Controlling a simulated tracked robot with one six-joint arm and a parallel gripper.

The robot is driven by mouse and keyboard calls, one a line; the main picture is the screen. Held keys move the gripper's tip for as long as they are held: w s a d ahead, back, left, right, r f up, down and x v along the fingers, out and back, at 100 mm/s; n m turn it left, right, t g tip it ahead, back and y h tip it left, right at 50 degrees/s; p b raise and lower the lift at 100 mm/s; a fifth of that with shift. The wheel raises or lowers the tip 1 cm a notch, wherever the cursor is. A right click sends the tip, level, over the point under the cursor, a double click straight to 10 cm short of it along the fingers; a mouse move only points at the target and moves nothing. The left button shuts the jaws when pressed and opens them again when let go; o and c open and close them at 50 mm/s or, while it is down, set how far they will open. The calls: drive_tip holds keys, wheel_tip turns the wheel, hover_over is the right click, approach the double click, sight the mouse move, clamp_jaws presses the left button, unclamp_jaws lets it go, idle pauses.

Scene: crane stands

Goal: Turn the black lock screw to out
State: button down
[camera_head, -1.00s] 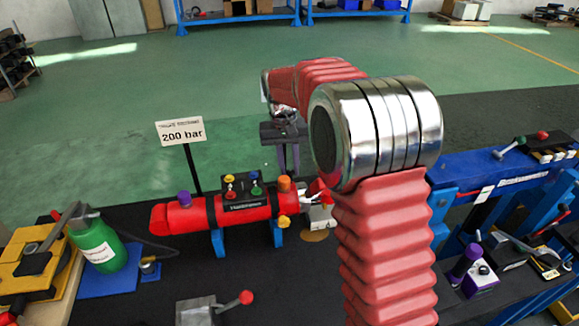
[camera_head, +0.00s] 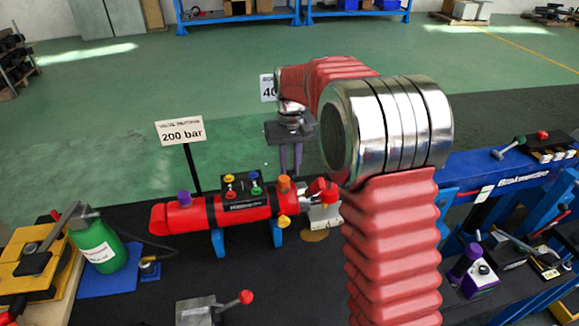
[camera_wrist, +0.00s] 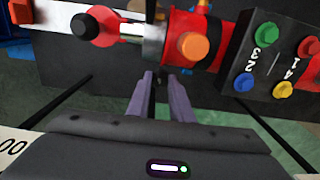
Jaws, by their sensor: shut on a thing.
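The red cylinder (camera_head: 240,212) lies across its blue stand, with an orange knob (camera_head: 284,184) near its right end. My gripper (camera_head: 291,170) points down just behind that end. In the wrist view my gripper (camera_wrist: 157,76) has its two purple fingers closed in on something small and dark beside the red cylinder (camera_wrist: 210,28). I take this to be the black lock screw; it is almost wholly hidden between the fingertips. The orange knob (camera_wrist: 193,46) is just right of the fingertips there. How far the screw is turned cannot be seen.
A black valve block (camera_wrist: 268,60) with coloured knobs sits close by on the cylinder. A black round knob (camera_wrist: 84,26) on a red end piece is to the left. A 200 bar sign (camera_head: 181,131) stands behind. A red-balled lever (camera_head: 246,297) is in front.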

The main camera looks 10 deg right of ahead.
drive_tip(key=n+y, duration=0.1)
drive_tip(key=n, duration=0.2)
drive_tip(key=shift+d+y, duration=0.25)
drive_tip(key=shift+y, duration=0.15)
drive_tip(key=n+y, duration=0.1)
drive_tip(key=n, duration=0.1)
drive_tip(key=n+g, duration=0.1)
drive_tip(key=n, duration=0.1)
drive_tip(key=shift+w+d+y, duration=0.15)
drive_tip(key=shift+y, duration=0.25)
drive_tip(key=n+g+y, duration=0.1)
drive_tip(key=n, duration=0.2)
drive_tip(key=n+g+y, duration=0.1)
drive_tip(key=n+g, duration=0.1)
drive_tip(key=n, duration=0.1)
drive_tip(key=shift+w+d+f, duration=0.1)
drive_tip(key=shift+w+f, duration=0.05)
drive_tip(key=shift+w, duration=0.05)
drive_tip(key=c, duration=1.6)
unclamp_jaws()
